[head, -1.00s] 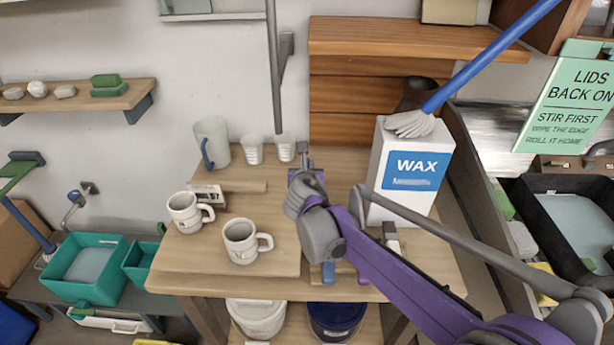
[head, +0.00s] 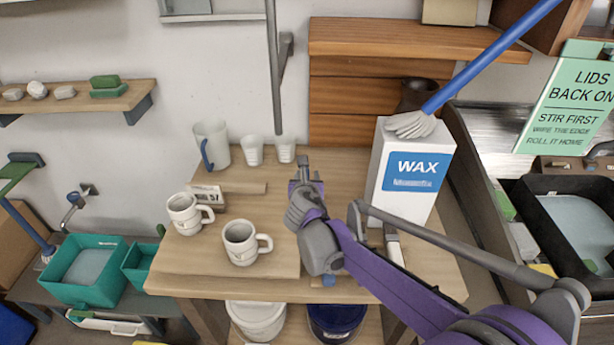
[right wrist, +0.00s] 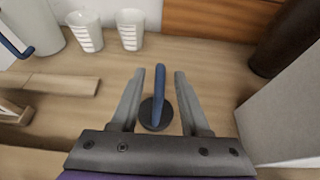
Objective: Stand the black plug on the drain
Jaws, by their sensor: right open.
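In the right wrist view a dark round disc (right wrist: 156,114) with an upright blue handle (right wrist: 159,83) stands on the wooden table; it looks like the black plug. My right gripper (right wrist: 160,76) is open, with one finger on each side of the blue handle and small gaps beside it. In the head view my right gripper (head: 304,168) is over the back middle of the table and the plug is hidden by it. I cannot make out a drain in either view. My left gripper is not in view.
Two mugs (head: 184,214) (head: 240,243) stand left of my arm. A pitcher (head: 211,146) and two cups (head: 252,151) (head: 285,149) stand at the back. A white WAX box (head: 410,172) stands close on the right.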

